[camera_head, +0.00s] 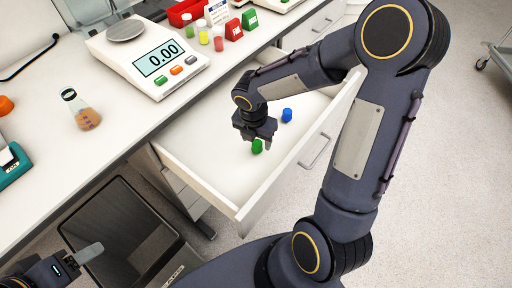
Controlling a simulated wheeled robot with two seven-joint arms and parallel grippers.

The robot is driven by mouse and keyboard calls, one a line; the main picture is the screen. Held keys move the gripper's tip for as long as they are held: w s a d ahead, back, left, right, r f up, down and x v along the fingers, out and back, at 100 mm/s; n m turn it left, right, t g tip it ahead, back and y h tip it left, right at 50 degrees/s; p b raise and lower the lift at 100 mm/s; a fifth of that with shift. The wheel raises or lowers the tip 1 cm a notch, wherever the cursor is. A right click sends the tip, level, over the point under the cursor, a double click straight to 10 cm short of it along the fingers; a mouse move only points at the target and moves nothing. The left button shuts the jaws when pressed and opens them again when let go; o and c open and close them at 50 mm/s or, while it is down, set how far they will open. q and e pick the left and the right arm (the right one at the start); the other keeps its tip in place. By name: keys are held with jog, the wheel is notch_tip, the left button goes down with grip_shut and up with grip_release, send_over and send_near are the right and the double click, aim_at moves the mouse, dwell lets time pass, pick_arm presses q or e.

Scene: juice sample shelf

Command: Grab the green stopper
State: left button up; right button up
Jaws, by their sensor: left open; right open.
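The green stopper (257,147) lies on the floor of an open white drawer (190,153) below the bench. My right gripper (257,141) points down into the drawer, right above the green stopper. It is open, and its fingertips are at or very near the stopper; I cannot tell whether they touch it. A blue stopper (287,115) lies in the same drawer, to the right and farther back. My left gripper (88,259) is at the bottom left corner, partly cut off, open and away from the drawer.
The bench carries a scale (147,57) reading 0.00, a flask (80,110) with brown contents, and a teal device (12,165). Small vials, a red bin (186,12) and red and green blocks stand behind. The drawer's front wall (300,150) rises beside my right arm.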

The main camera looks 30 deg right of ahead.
jog(key=f, duration=0.2)
jog(key=shift+d+f, duration=0.2)
jog(key=shift+f, duration=0.1)
